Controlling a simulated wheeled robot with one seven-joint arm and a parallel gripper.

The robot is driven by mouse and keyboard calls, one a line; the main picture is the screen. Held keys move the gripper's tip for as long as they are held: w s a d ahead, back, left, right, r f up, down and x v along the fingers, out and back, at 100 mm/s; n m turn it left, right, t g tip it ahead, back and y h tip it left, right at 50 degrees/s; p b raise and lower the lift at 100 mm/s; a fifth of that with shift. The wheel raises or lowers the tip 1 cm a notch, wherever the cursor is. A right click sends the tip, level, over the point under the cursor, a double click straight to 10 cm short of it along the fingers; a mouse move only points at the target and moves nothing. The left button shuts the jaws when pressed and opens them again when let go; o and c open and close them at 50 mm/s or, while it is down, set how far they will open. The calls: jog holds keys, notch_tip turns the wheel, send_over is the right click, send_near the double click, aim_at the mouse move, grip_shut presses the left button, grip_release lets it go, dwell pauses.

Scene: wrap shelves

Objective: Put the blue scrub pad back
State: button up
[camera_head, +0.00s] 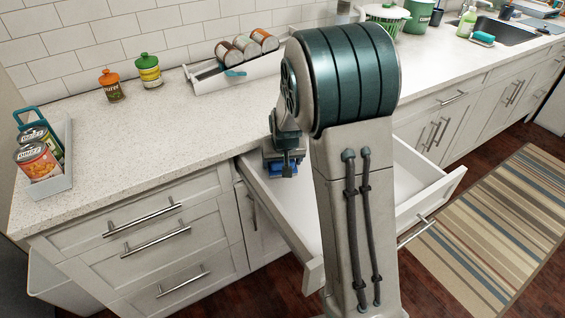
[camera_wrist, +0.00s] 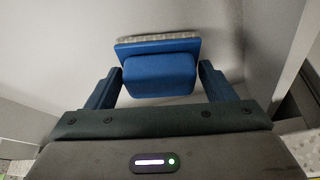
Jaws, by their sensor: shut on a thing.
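The blue scrub pad (camera_wrist: 160,72) sits between the two fingers of my gripper (camera_wrist: 160,84) in the wrist view. It has a blue grip block and a pale, bumpy strip along its far edge. My gripper is shut on the block. In the head view the pad (camera_head: 284,169) shows as a bit of blue under my gripper (camera_head: 283,165), at the back left of the open drawer (camera_head: 312,262). The drawer's inside is white and looks empty where it shows. I cannot tell whether the pad touches the drawer floor. My arm hides the drawer's middle.
A speckled counter (camera_head: 180,130) runs above the drawer. It holds a tray of cans (camera_head: 50,183) at the left, two spice jars (camera_head: 148,70), and a can rack (camera_head: 222,82). A green sponge (camera_head: 483,38) lies by the sink (camera_head: 510,32). A striped rug (camera_head: 490,235) covers the floor at right.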

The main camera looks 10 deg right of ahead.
jog(key=shift+f, duration=0.3)
jog(key=shift+f, duration=0.1)
jog(key=shift+f, duration=0.2)
jog(key=o, duration=1)
jog(key=shift+r, duration=0.1)
jog(key=shift+r, duration=0.1)
